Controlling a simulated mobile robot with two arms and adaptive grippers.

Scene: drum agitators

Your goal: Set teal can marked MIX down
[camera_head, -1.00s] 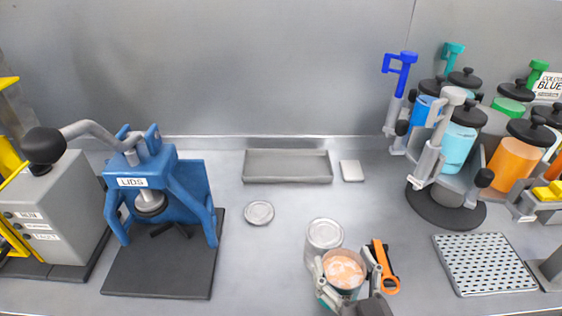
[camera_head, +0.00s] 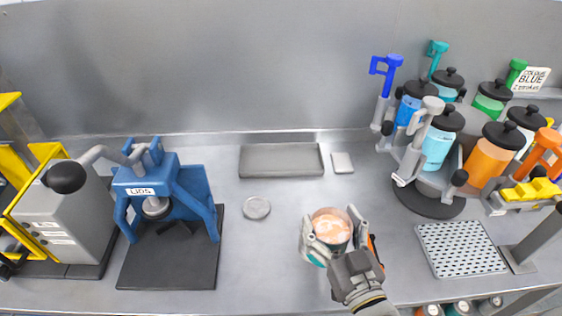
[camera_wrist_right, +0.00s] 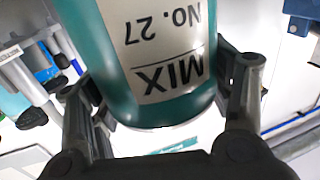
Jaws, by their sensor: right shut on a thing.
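The teal can marked MIX (camera_wrist_right: 150,90) fills the upper middle of the right wrist view, its label upside down there. My right gripper (camera_wrist_right: 160,110) has one finger on each side of it. In the head view the open can (camera_head: 331,224) shows pale orange contents, held between the fingers of my right gripper (camera_head: 333,238) over the front middle of the bench. I cannot tell whether its base touches the bench. My left gripper is not in view.
A blue LIDS press (camera_head: 165,200) stands left on a dark base. A round lid (camera_head: 256,208) lies left of the can, and a grey tray (camera_head: 281,160) lies behind. A paint dispenser carousel (camera_head: 427,200) and a perforated plate (camera_head: 461,249) are at right.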

